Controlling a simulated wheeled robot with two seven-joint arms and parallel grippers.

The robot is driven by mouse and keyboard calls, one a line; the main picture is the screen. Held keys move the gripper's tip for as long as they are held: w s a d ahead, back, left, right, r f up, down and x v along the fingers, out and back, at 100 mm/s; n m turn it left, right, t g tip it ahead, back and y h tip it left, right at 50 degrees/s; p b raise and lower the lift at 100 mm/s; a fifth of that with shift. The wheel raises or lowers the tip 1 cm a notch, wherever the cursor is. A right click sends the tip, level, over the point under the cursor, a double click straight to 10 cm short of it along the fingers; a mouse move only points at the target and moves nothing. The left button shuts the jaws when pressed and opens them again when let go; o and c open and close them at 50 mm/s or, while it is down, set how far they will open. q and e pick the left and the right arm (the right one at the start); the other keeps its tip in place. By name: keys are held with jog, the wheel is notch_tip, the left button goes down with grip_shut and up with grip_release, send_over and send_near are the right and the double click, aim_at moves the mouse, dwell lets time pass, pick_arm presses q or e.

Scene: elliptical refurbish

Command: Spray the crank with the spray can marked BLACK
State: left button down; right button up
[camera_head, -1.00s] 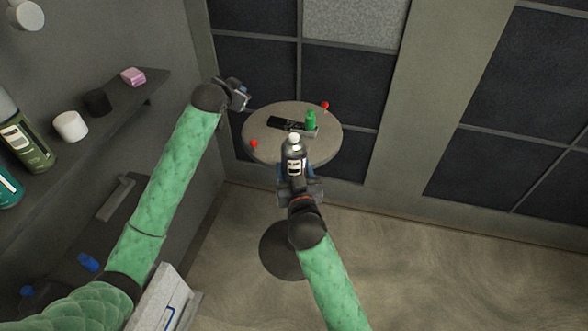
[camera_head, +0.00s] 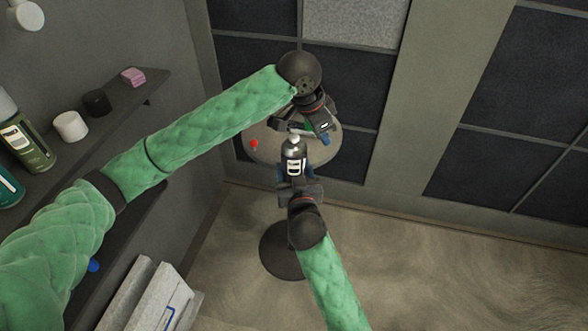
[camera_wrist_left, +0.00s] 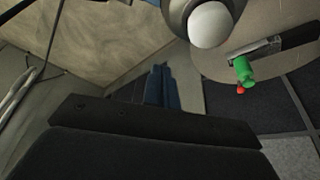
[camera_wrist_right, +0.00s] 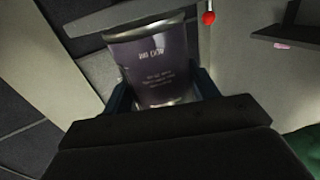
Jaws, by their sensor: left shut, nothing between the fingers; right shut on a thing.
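My right gripper (camera_head: 294,178) is shut around a dark spray can (camera_head: 293,158), which stands upright with a pale top. Its purplish label fills the right wrist view (camera_wrist_right: 150,60), but I cannot read the print surely. My left gripper (camera_head: 325,136) is shut and empty, just beyond and right of the can's top. In the left wrist view its closed blue fingers (camera_wrist_left: 160,88) are beside the can's white nozzle (camera_wrist_left: 210,25). What looks like the crank, a dark bar with a metal part and green handle (camera_wrist_left: 243,70), lies on the round table; my left gripper mostly hides it in the head view.
The round grey table (camera_head: 262,150) has a red knob (camera_head: 254,144) at its left edge. A shelf on the left holds a green can (camera_head: 28,146), a white jar (camera_head: 70,126), a black jar (camera_head: 97,102) and a pink block (camera_head: 133,77). The floor at right is clear.

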aim_at(294, 135)
pick_arm(q)
jog(key=a+r+m+g+y, duration=0.1)
jog(key=a+r+y, duration=0.1)
jog(key=a+r, duration=0.3)
jog(key=a+r+y, duration=0.2)
jog(key=r, duration=0.5)
jog(key=shift+s+a+f, duration=0.1)
jog(key=shift+s+f, duration=0.1)
jog(key=shift+f, duration=1.5)
jog(key=shift+s+f, duration=0.2)
jog(key=shift+f, duration=1.45)
jog(key=shift+f, duration=1.15)
jog(key=shift+r, duration=2.55)
jog(key=shift+r, duration=0.1)
notch_tip(294, 135, up, 12)
